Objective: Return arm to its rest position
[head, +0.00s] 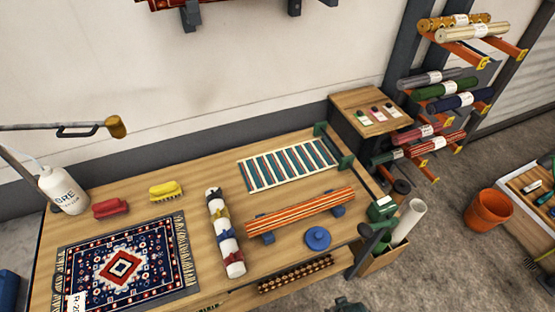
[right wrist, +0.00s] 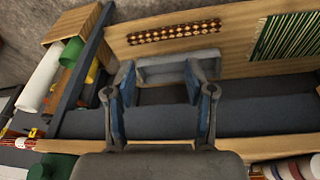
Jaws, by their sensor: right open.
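My right gripper (right wrist: 158,82) is open in the right wrist view, its two blue-padded fingers spread apart. A pale grey block-like part (right wrist: 178,66) shows between and beyond the fingertips; I cannot tell whether they touch it. In the head view only a small dark part, probably of my right gripper (head: 347,304), shows at the bottom edge, in front of the wooden table (head: 160,205). My left gripper is in neither view.
On the table lie a patterned rug (head: 121,266), a striped rug (head: 288,164), a tied white roll (head: 225,235) and a striped roll (head: 300,213). A white bottle (head: 63,190) stands at left. An orange bucket (head: 488,210) stands on the floor at right.

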